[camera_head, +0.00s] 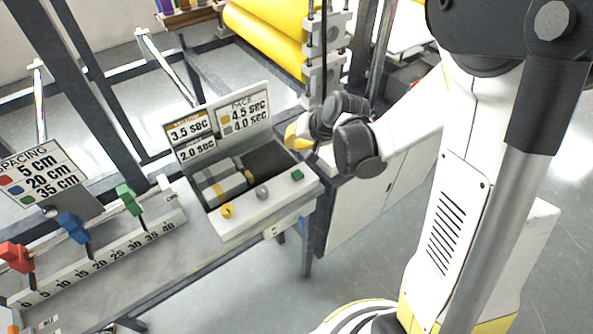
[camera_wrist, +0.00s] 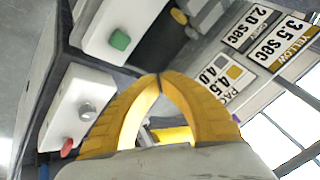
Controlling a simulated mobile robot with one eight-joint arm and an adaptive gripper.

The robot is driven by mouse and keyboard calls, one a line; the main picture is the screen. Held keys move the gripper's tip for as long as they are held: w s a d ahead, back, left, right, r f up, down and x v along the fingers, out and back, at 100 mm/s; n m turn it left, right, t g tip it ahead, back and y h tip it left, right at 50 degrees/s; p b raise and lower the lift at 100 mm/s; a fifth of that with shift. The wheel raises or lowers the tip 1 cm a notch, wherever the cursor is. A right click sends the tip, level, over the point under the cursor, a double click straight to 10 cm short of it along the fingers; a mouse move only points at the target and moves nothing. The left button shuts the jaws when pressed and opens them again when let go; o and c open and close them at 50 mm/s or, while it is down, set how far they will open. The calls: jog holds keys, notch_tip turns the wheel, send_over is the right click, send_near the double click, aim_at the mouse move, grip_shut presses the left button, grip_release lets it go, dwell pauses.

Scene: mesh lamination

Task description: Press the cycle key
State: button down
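A white-edged control box (camera_head: 253,218) stands on the bench, with a yellow knob (camera_head: 227,211), a grey knob (camera_head: 262,192) and a green key (camera_head: 297,175) along its front edge. The green key also shows in the wrist view (camera_wrist: 119,40). A second white block in the wrist view carries a silver knob (camera_wrist: 87,111) and a red button (camera_wrist: 67,147). No label shows which one is the cycle key. My gripper (camera_head: 291,133) is near the box's back right corner, touching no key that I can see. In the wrist view its yellow fingertips (camera_wrist: 160,76) meet, with nothing held.
A sign with times (camera_head: 245,112) stands upright behind the box. A ruler rail (camera_head: 110,251) with red, blue and green markers and a spacing sign (camera_head: 42,178) are at left. Yellow rolls (camera_head: 262,40) and a metal frame stand behind.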

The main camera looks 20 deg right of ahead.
aim_at(294, 172)
notch_tip(294, 172, down, 9)
jog(key=b, duration=0.7)
jog(key=shift+r, duration=0.1)
dwell(1.3)
jog(key=shift+f+b, duration=0.4)
jog(key=shift+b, duration=0.15)
jog(key=shift+f+b, duration=0.55)
dwell(0.5)
jog(key=shift+r, duration=0.1)
jog(key=shift+r+p, duration=0.75)
jog(key=shift+r, duration=0.15)
